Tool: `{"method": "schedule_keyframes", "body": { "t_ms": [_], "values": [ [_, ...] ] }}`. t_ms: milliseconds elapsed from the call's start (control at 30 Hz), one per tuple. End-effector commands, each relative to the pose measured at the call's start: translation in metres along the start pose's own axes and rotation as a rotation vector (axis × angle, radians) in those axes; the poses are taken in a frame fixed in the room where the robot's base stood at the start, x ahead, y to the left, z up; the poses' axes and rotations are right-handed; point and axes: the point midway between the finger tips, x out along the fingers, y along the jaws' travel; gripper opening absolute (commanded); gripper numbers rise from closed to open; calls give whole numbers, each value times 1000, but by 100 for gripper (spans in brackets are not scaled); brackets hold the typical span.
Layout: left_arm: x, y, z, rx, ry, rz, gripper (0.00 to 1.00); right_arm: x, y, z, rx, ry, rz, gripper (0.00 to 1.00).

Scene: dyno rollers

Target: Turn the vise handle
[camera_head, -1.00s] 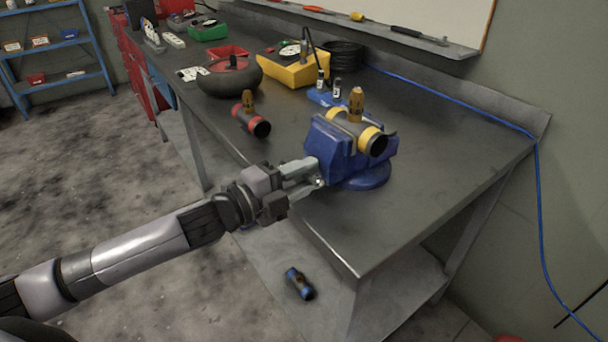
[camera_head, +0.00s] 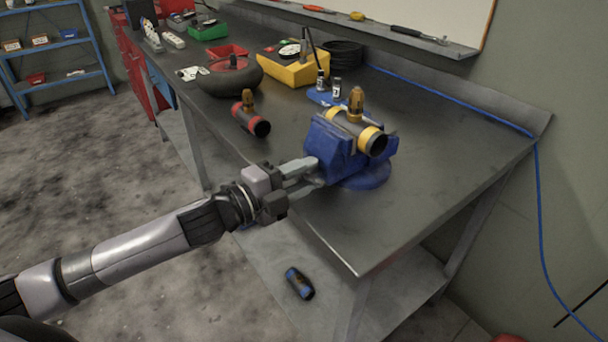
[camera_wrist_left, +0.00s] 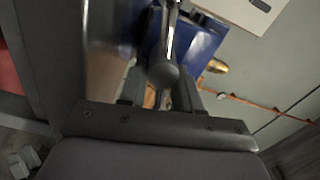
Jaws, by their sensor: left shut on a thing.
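The blue vise (camera_head: 335,152) is mounted at the front edge of the workbench. It holds a dark pipe fitting with yellow bands (camera_head: 358,130) and a brass nozzle standing up. My left gripper (camera_head: 312,172) is at the vise's near-left side, shut on the vise handle. The handle is mostly hidden by the fingers in the head view. In the left wrist view the handle (camera_wrist_left: 164,72), a grey bar with a round knob end, lies between the fingers, with the blue vise (camera_wrist_left: 195,45) behind it. My right gripper is not in view.
A fitting with red bands (camera_head: 250,117) lies on the workbench (camera_head: 440,170) left of the vise. A yellow bin (camera_head: 292,72) and a dark round tyre-like object (camera_head: 225,82) stand farther back. A blue-black cylinder (camera_head: 299,283) lies on the lower shelf. The bench right of the vise is clear.

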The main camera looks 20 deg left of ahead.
Motion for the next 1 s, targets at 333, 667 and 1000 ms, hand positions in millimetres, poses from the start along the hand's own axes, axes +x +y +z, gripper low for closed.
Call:
{"method": "schedule_keyframes", "body": {
  "t_ms": [333, 667, 1000],
  "values": [
    [-1, 1, 5, 3, -12, 5, 2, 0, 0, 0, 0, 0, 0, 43],
    [0, 0, 2, 1, -6, 2, 54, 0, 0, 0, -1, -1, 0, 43],
    [-23, 3, 2, 2, -5, 4, 54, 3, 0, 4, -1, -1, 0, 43]
  ]
}}
